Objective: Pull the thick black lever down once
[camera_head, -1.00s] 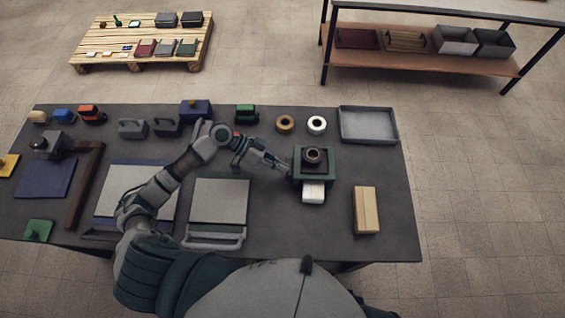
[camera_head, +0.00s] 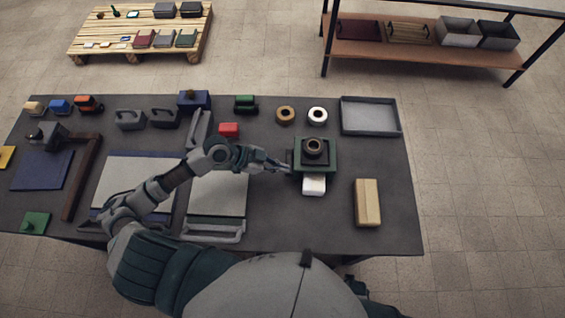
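A green box-shaped device (camera_head: 329,166) stands on the right half of the dark table. A round brown ring tops it, and a white block (camera_head: 314,185) sticks out at its front. A small dark part (camera_head: 290,156) shows at the device's left side; I cannot tell whether this is the thick black lever. My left gripper (camera_head: 285,167) reaches in from the left, its tips close to the device's left side just below that dark part. Contact and finger opening are too small to make out. My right gripper is not in view.
A tan block (camera_head: 367,203) lies right of the device, and a grey tray (camera_head: 369,117) behind it. Tape rolls (camera_head: 317,115) and a red block (camera_head: 229,130) are nearby. Grey panels (camera_head: 218,195) lie under my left arm. Bare table lies between device and tan block.

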